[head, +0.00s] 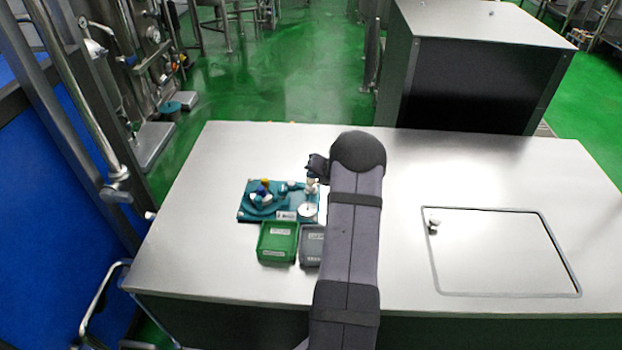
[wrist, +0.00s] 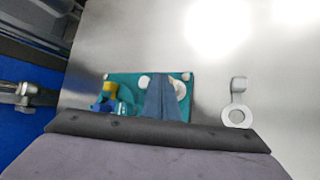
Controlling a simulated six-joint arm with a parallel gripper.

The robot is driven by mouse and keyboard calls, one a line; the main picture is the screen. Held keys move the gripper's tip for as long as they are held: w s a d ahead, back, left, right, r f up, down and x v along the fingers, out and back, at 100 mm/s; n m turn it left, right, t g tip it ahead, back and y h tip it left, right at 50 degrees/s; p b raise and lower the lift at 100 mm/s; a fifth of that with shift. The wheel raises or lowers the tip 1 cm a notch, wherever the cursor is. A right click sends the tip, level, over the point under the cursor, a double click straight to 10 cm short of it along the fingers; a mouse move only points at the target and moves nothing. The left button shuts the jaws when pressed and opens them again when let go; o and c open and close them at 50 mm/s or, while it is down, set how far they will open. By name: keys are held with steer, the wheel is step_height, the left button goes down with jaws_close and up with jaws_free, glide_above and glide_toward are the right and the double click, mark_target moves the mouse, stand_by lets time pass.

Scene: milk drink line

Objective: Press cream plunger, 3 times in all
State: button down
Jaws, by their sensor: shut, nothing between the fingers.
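A teal board (head: 245,214) lies on the steel table, with several small white, blue and yellow parts on it. A small white-topped upright part (head: 311,187) stands at the board's back right; it may be the cream plunger, but I cannot tell for sure. My gripper (head: 313,178) is small and dark in the head view, right over or against that part; contact cannot be made out. The wrist view shows the board (wrist: 187,98) with a blue-grey tapered shape across it, probably my shut fingers. The gripper is shut and empty. My arm hides the area to the right of the board.
A green tray (head: 277,243) and a grey tray (head: 311,246), partly behind my arm, stand in front of the board. A pale ring with a tab (wrist: 237,114) lies right of the board. A framed panel (head: 500,250) is at the table's right. The table's left side is clear.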

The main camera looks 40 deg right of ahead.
mark_target(313, 181)
steer(key=shift+f+b, duration=0.45)
steer(key=shift+f, duration=0.25)
stand_by(0.4)
stand_by(0.3)
steer(key=shift+r+p, duration=1.4)
steer(key=shift+r, duration=0.15)
steer(key=shift+r, duration=0.1)
step_height(313, 181, up, 5)
steer(key=p, duration=0.4)
steer(key=shift+p, duration=0.4)
